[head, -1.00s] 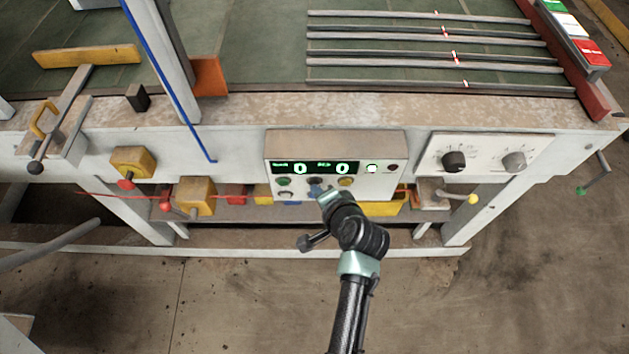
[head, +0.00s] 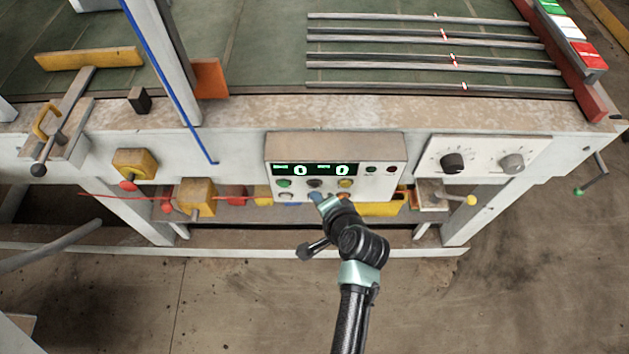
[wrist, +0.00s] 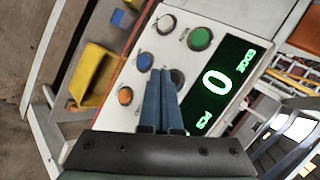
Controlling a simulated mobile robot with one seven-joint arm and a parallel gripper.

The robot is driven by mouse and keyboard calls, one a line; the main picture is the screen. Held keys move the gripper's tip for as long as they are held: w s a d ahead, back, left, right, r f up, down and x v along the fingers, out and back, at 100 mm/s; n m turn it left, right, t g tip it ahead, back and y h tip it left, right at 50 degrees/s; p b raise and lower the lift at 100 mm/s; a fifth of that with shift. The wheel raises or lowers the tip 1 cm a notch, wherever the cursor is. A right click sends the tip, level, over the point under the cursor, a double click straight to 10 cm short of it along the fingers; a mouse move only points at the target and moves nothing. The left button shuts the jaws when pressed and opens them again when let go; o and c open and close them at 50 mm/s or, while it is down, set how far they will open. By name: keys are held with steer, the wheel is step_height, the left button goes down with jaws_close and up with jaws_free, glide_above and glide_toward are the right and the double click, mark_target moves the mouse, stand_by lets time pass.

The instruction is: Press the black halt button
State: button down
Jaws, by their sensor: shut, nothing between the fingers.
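The control panel (head: 392,186) is a light box on the front of the bench, with a display and several round buttons. The black button (head: 315,183) is in the middle of the upper row, between a green button (head: 284,183) and a yellow button (head: 345,183). My gripper (head: 318,197) is shut and empty, its blue fingertips just below the black button. In the wrist view the fingers (wrist: 162,72) partly cover the black button (wrist: 178,76); I cannot tell whether they touch the panel. The yellow button is hidden there.
A blue button (wrist: 144,61), an orange button (wrist: 125,95) and a grey button (wrist: 166,24) lie close to the fingers. The display (head: 317,169) reads 0 and 0. A panel with two knobs (head: 452,162) is at right. Yellow blocks (head: 196,196) stand at left.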

steer(key=shift+s+p, duration=1.2)
steer(key=shift+s, duration=1.3)
steer(key=w+r, duration=0.2)
steer(key=w+r+n+t, duration=0.1)
steer(key=r, duration=0.2)
steer(key=w+r+t, duration=0.1)
steer(key=w+r, duration=0.1)
steer(key=r, duration=0.1)
steer(key=shift+w+a+r+n, duration=0.2)
steer(key=shift+w+n, duration=0.15)
steer(key=shift+n, duration=0.05)
steer(key=w+r+n+t+h+b, duration=0.1)
steer(key=w+r+n+t, duration=0.2)
steer(key=r, duration=1.2)
steer(key=w+r+n+t+h, duration=0.1)
steer(key=w+r+n+t, duration=0.2)
steer(key=r, duration=1.2)
steer(key=s+r+n+t+h, duration=0.1)
steer(key=s+r+t, duration=0.4)
steer(key=r, duration=1)
steer(key=s+r+n+t, duration=0.2)
steer(key=s+r+t, duration=0.3)
steer(key=s+r, duration=0.6)
step_height(320, 180, up, 5)
steer(key=shift+s+a+f+h+b, duration=0.15)
steer(key=shift+s+f+h+b, duration=0.05)
steer(key=shift+s+h+b, duration=0.2)
